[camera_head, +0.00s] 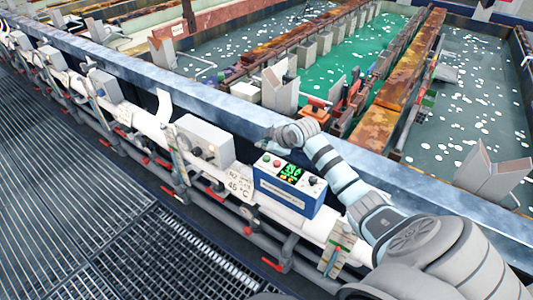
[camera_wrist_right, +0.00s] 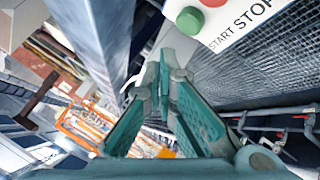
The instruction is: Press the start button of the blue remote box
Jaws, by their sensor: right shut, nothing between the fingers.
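The blue remote box (camera_head: 289,190) sits on the pipe rail in the head view, with a lit green display and a dark knob on its light top panel. Two small round buttons sit at the panel's left end. In the right wrist view a corner of its panel shows the green start button (camera_wrist_right: 190,20) over the word START and part of the red stop button (camera_wrist_right: 213,3) over STOP. My right gripper (camera_wrist_right: 164,70) is shut and empty, its tips apart from the start button. In the head view it (camera_head: 272,138) is just behind the box's button end. My left gripper is out of view.
A grey box (camera_head: 205,142) stands left of the blue box, near a tag (camera_head: 240,184) reading 45 °C. Pipes with red-handled valves run below. The metal tank edge (camera_head: 200,92) lies behind, with tanks of liquid beyond. Grating (camera_head: 60,200) covers the floor at left.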

